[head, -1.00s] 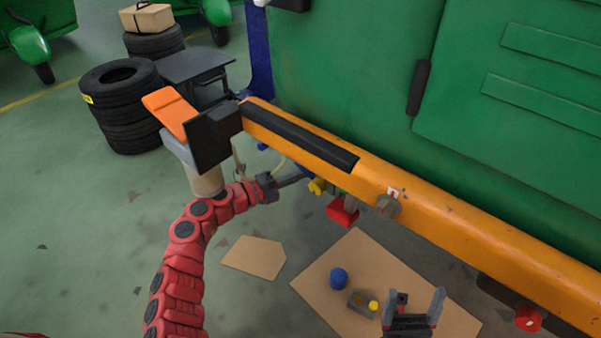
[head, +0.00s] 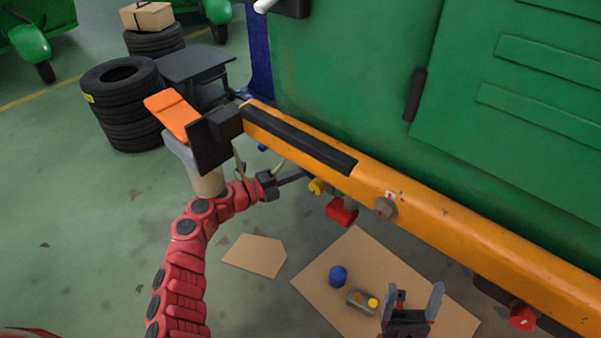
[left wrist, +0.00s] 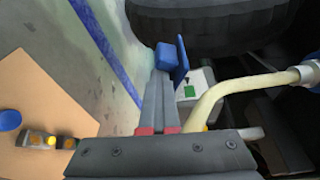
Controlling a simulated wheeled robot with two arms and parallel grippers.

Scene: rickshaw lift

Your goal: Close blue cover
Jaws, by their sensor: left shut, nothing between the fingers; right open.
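A thin upright blue flap (left wrist: 181,62), which looks like the blue cover, shows in the left wrist view beside a small blue block (left wrist: 164,56). A pale box with a green patch (left wrist: 192,97) lies just right of it. My left gripper (left wrist: 160,85) is shut and empty, its fingertips close to the blue block and flap; I cannot tell if they touch. In the head view my left gripper (head: 305,175) reaches under the orange beam, and I cannot make out the flap there. My right gripper (head: 418,296) is open and empty above the cardboard sheet.
The orange beam (head: 440,222) of the green vehicle (head: 340,60) runs above my left gripper. A pale hose (left wrist: 245,88) and a dark tyre (left wrist: 215,22) are close to it. A blue cap (head: 338,275) and a small grey part (head: 361,301) lie on the cardboard (head: 325,295).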

